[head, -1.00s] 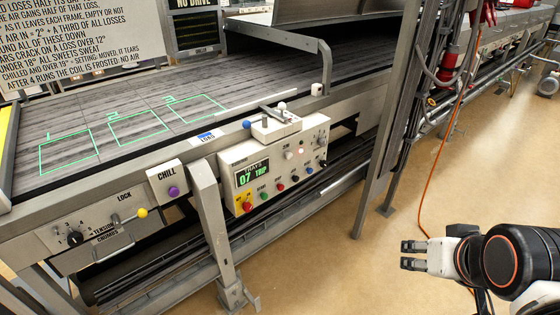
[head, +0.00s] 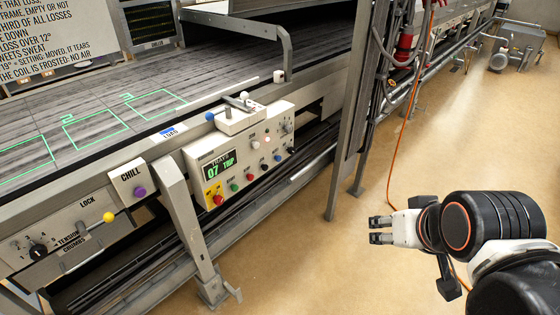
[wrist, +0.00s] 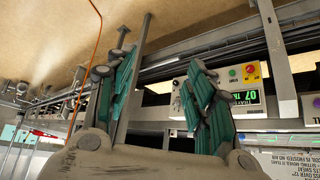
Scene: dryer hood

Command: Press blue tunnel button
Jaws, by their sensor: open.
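The control panel (head: 240,160) hangs on the near side of the belt frame in the head view, left of my gripper. Its lower row holds several small buttons; a small blue one (head: 277,157) sits toward the right end. The button labels are too small to read. My gripper (head: 375,230) is open and empty over the floor, to the right of the panel and well apart from it. In the wrist view my gripper (wrist: 160,72) shows its teal pads spread, with the panel (wrist: 182,98) upside down, partly hidden behind a finger.
A blue ball knob (head: 209,116) sits above the panel. A CHILL box with a purple button (head: 139,191) and a yellow lever knob (head: 108,216) are farther left. A grey upright post (head: 350,110) and orange cable (head: 405,125) stand beyond my gripper.

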